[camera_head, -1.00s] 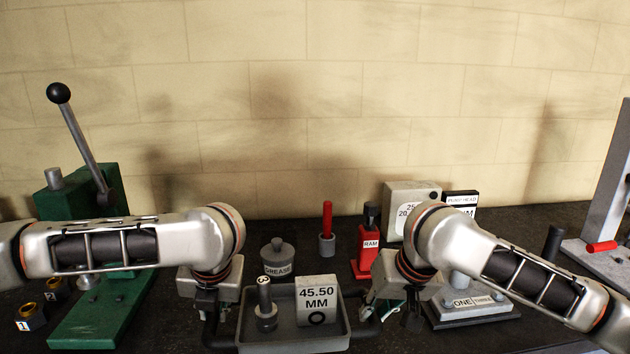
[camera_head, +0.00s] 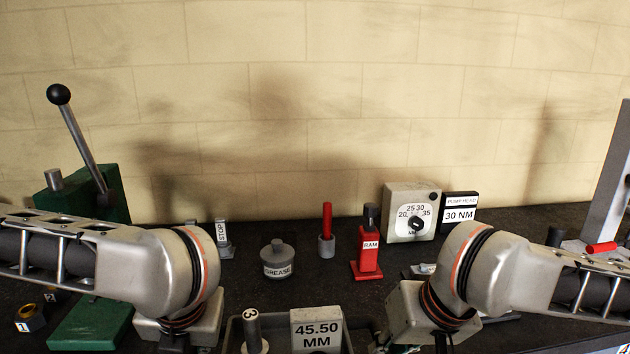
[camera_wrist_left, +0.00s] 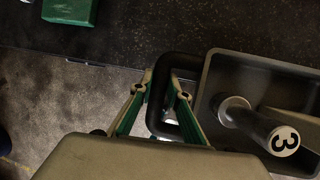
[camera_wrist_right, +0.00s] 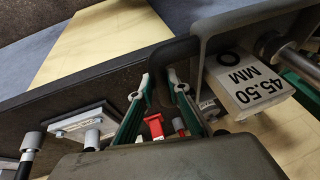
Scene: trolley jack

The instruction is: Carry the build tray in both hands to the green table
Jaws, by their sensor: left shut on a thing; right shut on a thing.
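The grey build tray (camera_head: 236,324) is at the bottom edge of the head view, partly cut off. It carries a dark pin marked 3 (camera_head: 252,331) and a block labelled 45.50 MM (camera_head: 317,331). My left gripper (camera_wrist_left: 163,94) is shut on the tray's dark loop handle (camera_wrist_left: 187,125) in the left wrist view. My right gripper (camera_wrist_right: 160,84) is shut on the opposite handle (camera_wrist_right: 174,53) in the right wrist view. Both fingertips are out of the head view. I see no green table.
On the dark bench stand a green press (camera_head: 95,200), a grease pot (camera_head: 278,261), a red ram (camera_head: 367,250), a dial box (camera_head: 410,212) and a STOP piece (camera_head: 222,238). Bare floor (camera_wrist_left: 75,110) shows beyond the bench edge in the left wrist view.

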